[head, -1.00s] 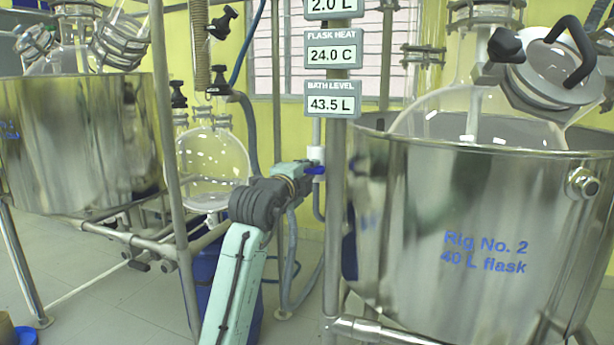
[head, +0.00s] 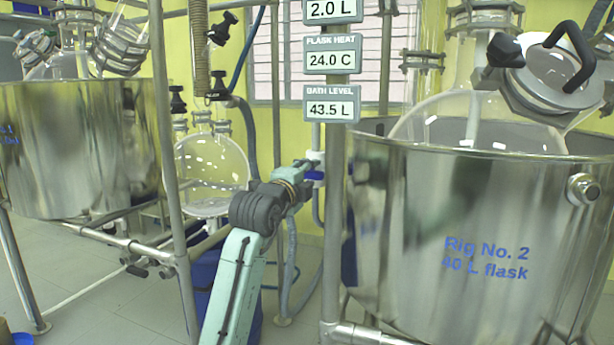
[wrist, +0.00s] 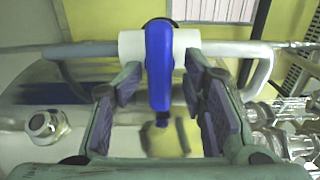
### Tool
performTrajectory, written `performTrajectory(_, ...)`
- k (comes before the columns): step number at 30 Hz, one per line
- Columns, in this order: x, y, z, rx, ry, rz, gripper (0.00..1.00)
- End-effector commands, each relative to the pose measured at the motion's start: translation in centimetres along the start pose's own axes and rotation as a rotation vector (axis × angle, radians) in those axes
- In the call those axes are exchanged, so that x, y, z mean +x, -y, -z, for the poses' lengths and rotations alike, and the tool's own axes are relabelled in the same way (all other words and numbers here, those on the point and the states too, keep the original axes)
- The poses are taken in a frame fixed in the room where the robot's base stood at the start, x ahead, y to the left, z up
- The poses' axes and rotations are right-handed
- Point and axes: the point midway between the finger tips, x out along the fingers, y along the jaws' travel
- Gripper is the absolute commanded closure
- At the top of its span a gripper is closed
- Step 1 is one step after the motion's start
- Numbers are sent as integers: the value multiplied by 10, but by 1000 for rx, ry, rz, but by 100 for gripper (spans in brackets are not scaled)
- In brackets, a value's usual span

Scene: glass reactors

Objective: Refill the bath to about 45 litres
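The bath (head: 480,255) is the large steel vessel marked "Rig No. 2 40 L flask" at the right of the head view. Its bath level display (head: 331,109) reads 43.5 L. A white valve (wrist: 130,45) with a blue lever (wrist: 159,65) sits on a pipe; the lever stands crosswise to the pipe in the wrist view. The valve's blue part (head: 315,176) shows small in the head view. My gripper (wrist: 163,100) is open, with a finger on each side of the lever and visible gaps on both sides. In the head view my gripper (head: 303,170) is beside the valve.
A flask heat display (head: 331,61) reads 24.0 C and another above it (head: 331,11) reads 2.0 L. A steel post (head: 334,230) stands close right of my arm. Another steel vessel (head: 80,150) and a glass flask (head: 211,165) are at left.

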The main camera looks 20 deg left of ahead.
Motion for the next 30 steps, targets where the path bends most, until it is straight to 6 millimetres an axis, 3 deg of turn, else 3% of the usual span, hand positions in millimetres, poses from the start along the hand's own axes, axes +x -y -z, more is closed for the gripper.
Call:
performTrajectory(10, -13, -1, -1, -2, 1, 0, 62)
performTrajectory(22, -93, 0, -1, 0, 1, 1, 62)
performTrajectory(30, -119, 0, 0, -1, -1, -1, 62)
